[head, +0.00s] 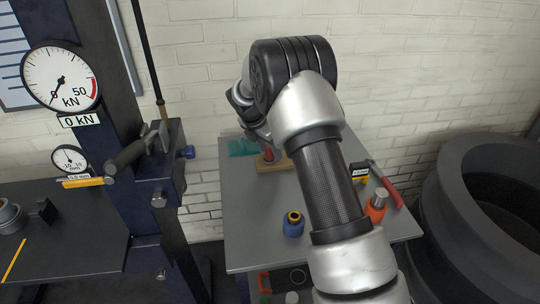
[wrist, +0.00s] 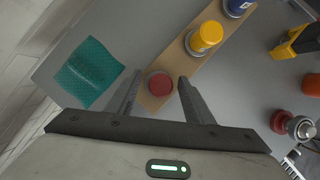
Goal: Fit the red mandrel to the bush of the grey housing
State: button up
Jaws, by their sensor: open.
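The red mandrel (wrist: 160,84) stands at the near end of a wooden strip, seen from above in the wrist view as a round red top. My gripper (wrist: 160,77) is open, with one finger on each side of the red mandrel and gaps visible. Whether the fingers are down at its height is hard to tell. In the head view the red mandrel (head: 268,156) shows small behind my arm, which hides the gripper. A grey ringed part (head: 11,217) at the far left bench may be the grey housing; its bush cannot be made out.
The wooden strip (wrist: 189,62) also carries a yellow mandrel (wrist: 206,37) and a blue one (wrist: 237,5). A teal cloth (wrist: 88,72) lies left. On the table are a blue-yellow piece (head: 293,226) and an orange bottle (head: 376,207). A press column (head: 110,120) stands left.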

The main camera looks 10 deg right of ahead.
grip_shut()
dwell(0.3)
